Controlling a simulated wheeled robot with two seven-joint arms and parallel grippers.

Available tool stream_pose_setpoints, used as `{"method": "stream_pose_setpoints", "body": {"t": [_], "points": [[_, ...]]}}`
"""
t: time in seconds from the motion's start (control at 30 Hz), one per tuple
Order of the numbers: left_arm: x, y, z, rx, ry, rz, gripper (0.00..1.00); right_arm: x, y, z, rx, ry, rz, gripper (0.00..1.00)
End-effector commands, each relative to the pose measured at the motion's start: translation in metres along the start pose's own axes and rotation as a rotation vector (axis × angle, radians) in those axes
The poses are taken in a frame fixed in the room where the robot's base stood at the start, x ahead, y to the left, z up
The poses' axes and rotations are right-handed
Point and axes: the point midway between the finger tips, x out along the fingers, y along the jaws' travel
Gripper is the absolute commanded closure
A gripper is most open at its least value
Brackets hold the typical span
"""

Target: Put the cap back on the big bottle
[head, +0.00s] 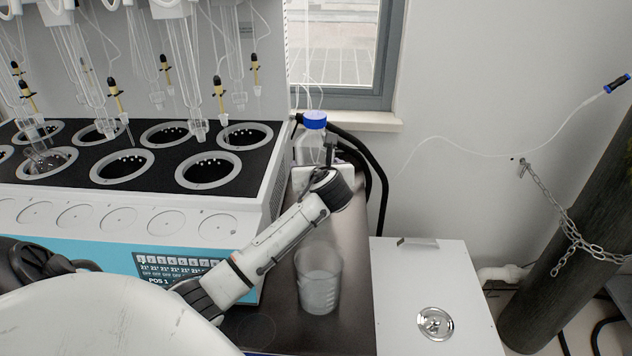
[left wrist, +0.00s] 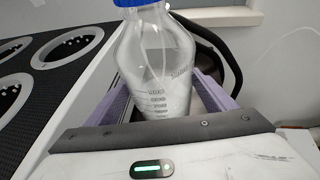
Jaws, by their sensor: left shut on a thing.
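The big bottle (head: 310,147) is clear, with a blue cap (head: 314,119) on top of its neck, at the far end of the dark bench. Thin clear tubes rise above the cap. My left gripper (head: 322,168) is shut on the bottle's body. In the left wrist view the bottle (left wrist: 162,70) stands upright between the two purple fingers, and only the lower edge of the blue cap (left wrist: 136,3) shows. I cannot tell how tightly the cap sits, or whether the bottle's base touches the bench. My right gripper is out of view.
The distiller (head: 150,180) with round wells and hanging glassware fills the left. A clear beaker (head: 319,285) stands on the bench beside my left arm. A white lidded box (head: 430,290) stands right of the bench. Black hoses run behind the bottle.

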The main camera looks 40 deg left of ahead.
Motion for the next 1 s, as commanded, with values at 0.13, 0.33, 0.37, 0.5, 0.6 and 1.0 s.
{"method": "stream_pose_setpoints", "body": {"t": [0.13, 0.33, 0.37, 0.5, 0.6, 1.0], "points": [[0.002, -0.001, 0.001, -0.004, -0.013, -0.002, 0.86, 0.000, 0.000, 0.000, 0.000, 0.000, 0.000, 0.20], [0.002, -0.001, 0.001, -0.003, -0.013, -0.002, 0.86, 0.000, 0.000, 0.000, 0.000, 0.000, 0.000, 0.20], [0.002, -0.001, 0.001, -0.003, -0.013, -0.002, 0.86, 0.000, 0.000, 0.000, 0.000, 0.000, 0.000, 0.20], [0.004, 0.000, -0.006, -0.001, -0.011, -0.002, 0.86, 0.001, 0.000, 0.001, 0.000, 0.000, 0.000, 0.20], [0.009, 0.000, -0.019, -0.001, -0.008, -0.001, 0.86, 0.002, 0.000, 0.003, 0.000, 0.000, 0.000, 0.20], [0.016, -0.001, -0.034, -0.003, -0.012, -0.003, 0.86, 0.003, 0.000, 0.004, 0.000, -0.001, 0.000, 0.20]]}}
